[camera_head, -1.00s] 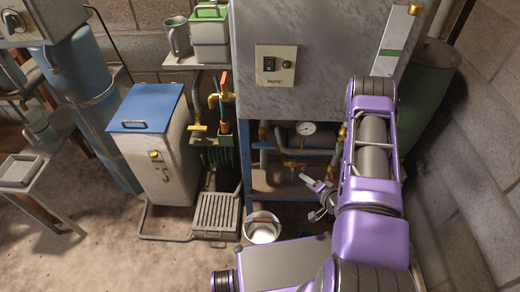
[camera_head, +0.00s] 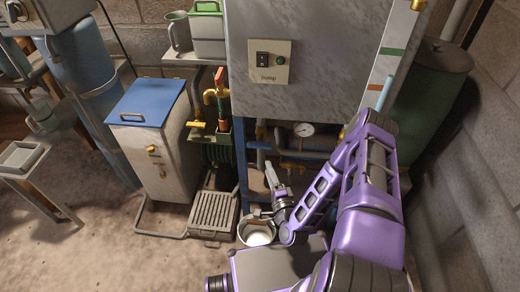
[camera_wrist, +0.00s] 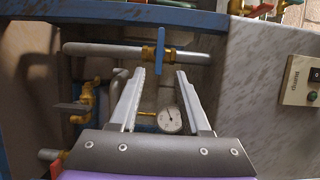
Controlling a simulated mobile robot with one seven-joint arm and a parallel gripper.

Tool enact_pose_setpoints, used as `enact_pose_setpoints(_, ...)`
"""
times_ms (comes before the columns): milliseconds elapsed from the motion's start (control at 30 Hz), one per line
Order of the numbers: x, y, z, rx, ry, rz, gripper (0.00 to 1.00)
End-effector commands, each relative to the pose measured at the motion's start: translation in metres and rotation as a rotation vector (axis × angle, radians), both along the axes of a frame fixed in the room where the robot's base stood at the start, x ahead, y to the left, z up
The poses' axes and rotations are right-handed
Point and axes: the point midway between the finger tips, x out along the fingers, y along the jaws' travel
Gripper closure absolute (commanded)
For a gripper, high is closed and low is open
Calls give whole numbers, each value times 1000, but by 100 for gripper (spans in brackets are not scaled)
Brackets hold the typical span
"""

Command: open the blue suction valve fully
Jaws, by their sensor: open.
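The blue valve handle (camera_wrist: 161,51) shows in the wrist view on a brass valve body set in a grey pipe (camera_wrist: 100,49). The handle lies across the pipe's line. My gripper (camera_wrist: 160,73) is open and empty, with its two fingers apart. The handle appears in the gap between the fingertips, a little beyond them; I see no contact. In the head view my gripper (camera_head: 271,176) points up under the grey cabinet, near the pipes. The handle is too small there to judge its angle.
A pressure gauge (camera_wrist: 169,119) and another brass valve (camera_wrist: 86,100) with a grey lever are close by. A blue frame post (camera_head: 241,160) stands left of my gripper. A white bucket (camera_head: 257,232) and a floor grate (camera_head: 212,211) are below. The grey cabinet (camera_head: 315,60) hangs above.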

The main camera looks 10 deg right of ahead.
Motion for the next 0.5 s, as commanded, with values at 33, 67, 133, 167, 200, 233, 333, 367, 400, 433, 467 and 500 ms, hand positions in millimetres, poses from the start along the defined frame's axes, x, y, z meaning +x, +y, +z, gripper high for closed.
enact_pose_setpoints(33, 12, 1, 0, -3, -4, 2, 53)
enact_pose_setpoints(67, 19, 1, 0, -4, -4, 2, 53)
enact_pose_setpoints(133, 35, 3, 0, -3, -4, 2, 53)
enact_pose_setpoints(167, 41, 3, -1, -3, -3, 2, 53)
enact_pose_setpoints(200, 50, 4, 0, -3, -3, 2, 53)
enact_pose_setpoints(233, 56, 5, 0, -3, -4, 2, 53)
enact_pose_setpoints(333, 76, 6, 0, -3, -3, 2, 53)
enact_pose_setpoints(367, 81, 6, 0, -2, -2, 2, 53)
enact_pose_setpoints(400, 87, 7, 0, -2, -2, 1, 53)
enact_pose_setpoints(433, 91, 7, -1, -2, -1, 2, 53)
enact_pose_setpoints(467, 95, 8, -1, -2, -1, 2, 53)
enact_pose_setpoints(500, 100, 8, -1, -2, -1, 2, 53)
